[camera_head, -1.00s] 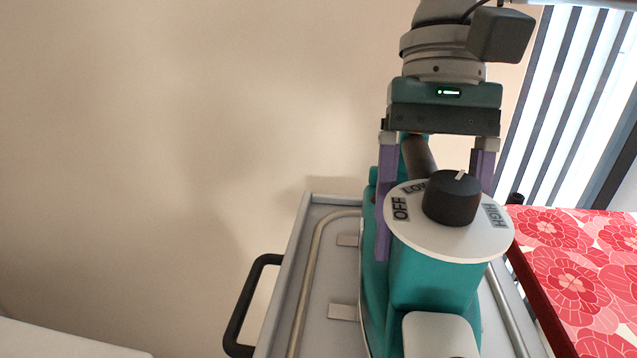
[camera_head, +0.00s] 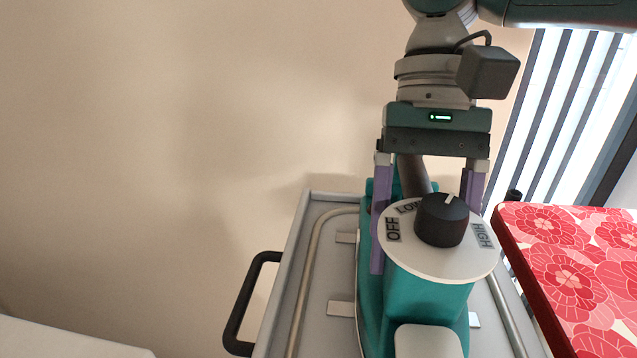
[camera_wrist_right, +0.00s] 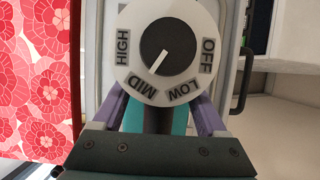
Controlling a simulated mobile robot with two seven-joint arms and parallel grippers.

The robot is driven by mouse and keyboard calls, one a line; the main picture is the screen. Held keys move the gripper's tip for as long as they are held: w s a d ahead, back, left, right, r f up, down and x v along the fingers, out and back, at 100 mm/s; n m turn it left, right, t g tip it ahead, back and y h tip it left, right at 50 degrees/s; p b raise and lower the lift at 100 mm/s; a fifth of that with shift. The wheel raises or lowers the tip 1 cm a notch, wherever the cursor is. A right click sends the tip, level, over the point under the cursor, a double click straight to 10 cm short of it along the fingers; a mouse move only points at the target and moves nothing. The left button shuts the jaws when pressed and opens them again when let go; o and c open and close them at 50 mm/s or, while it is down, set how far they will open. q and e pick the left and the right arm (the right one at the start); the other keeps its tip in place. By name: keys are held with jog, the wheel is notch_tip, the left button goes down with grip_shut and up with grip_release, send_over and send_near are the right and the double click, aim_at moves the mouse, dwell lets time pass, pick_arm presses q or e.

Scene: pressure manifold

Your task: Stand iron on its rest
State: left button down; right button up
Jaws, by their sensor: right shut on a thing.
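The iron has a teal body (camera_head: 430,312), a dark handle (camera_head: 412,176) and a white dial plate with a black knob (camera_head: 441,220). It is over the grey tray-like rest (camera_head: 335,270); whether it touches the rest is hidden beneath it. My right gripper (camera_head: 425,225) reaches down from above, its purple fingers on both sides of the handle, shut on the iron. In the right wrist view, the dial plate (camera_wrist_right: 168,50) hides part of the handle and fingertips. My left gripper is not in view.
A board with a red flower cover (camera_head: 560,270) lies close on the right. A metal rail (camera_head: 303,285) runs around the rest, and a black loop handle (camera_head: 243,305) sticks out on its left. A plain wall is behind. A white surface (camera_head: 60,342) is at lower left.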

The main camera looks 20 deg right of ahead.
aim_at(421, 185)
jog(key=shift+f, duration=0.3)
jog(key=o, duration=1.3)
jog(key=shift+c, duration=0.2)
jog(key=shift+o, duration=0.7)
jog(key=v, duration=1)
jog(key=shift+p, duration=0.35)
jog(key=shift+s, duration=0.1)
